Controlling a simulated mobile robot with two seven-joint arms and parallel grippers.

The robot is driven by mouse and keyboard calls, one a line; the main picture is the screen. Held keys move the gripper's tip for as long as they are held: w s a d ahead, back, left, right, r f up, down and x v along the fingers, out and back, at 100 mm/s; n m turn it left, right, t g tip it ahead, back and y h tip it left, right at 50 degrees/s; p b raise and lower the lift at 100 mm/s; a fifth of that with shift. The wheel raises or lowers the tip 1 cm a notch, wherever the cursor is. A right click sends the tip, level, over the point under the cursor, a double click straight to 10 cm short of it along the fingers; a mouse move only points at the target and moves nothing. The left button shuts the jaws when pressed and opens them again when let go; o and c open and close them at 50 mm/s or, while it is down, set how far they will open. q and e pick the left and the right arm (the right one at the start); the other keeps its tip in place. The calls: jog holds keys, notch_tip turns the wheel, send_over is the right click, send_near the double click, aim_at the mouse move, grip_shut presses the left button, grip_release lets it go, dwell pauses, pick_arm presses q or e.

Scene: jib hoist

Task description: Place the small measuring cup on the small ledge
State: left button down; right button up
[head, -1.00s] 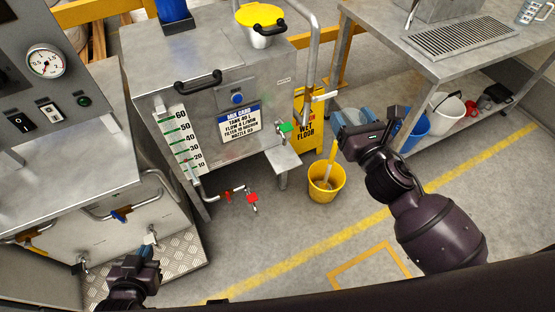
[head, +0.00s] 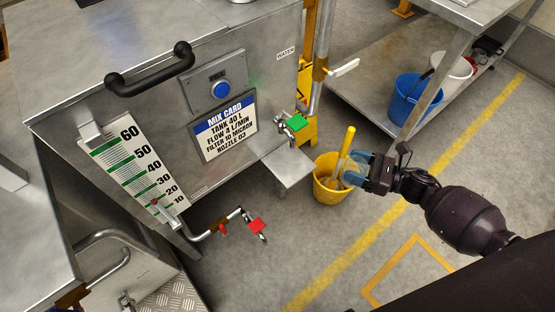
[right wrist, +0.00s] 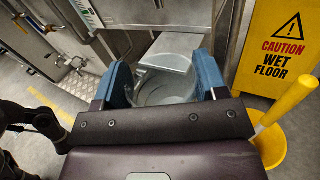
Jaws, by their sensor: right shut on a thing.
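My right gripper (head: 356,168) is in front of the yellow bucket, to the right of the small ledge (head: 284,168). In the right wrist view its blue fingers (right wrist: 165,88) are shut on a clear, greyish round cup, the small measuring cup (right wrist: 160,93). The cup hardly shows in the head view. The small ledge (right wrist: 170,54) is a bare metal plate on the tank's side, beyond the cup and apart from it. A dark part of my left arm (right wrist: 35,125) shows at the left of the right wrist view; its jaws are unclear.
A green-handled tap (head: 295,122) sits just above the ledge. A yellow bucket (head: 325,190) with a yellow handle stands on the floor to its right. A wet floor sign (right wrist: 277,45) stands behind. A red-handled tap (head: 257,226) is lower left. Blue and white buckets are under the bench.

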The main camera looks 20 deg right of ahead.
jog(key=shift+d+f, duration=0.2)
jog(key=shift+f, duration=0.6)
jog(key=b, duration=0.2)
send_over(291, 165)
jog(key=v, duration=0.3)
jog(key=shift+d+r, duration=0.1)
jog(key=shift+d, duration=0.1)
jog(key=x, duration=0.3)
jog(key=shift+a, duration=0.35)
jog(key=shift+f+b, duration=0.55)
jog(key=shift+f, duration=0.15)
jog(key=shift+d+f, duration=0.1)
jog(key=shift+f, duration=0.05)
pick_arm(q)
jog(key=shift+w+a+f+t, duration=0.15)
jog(key=shift+a+f+t, duration=0.25)
jog(key=shift+a+t, duration=0.1)
jog(key=shift+f, duration=0.1)
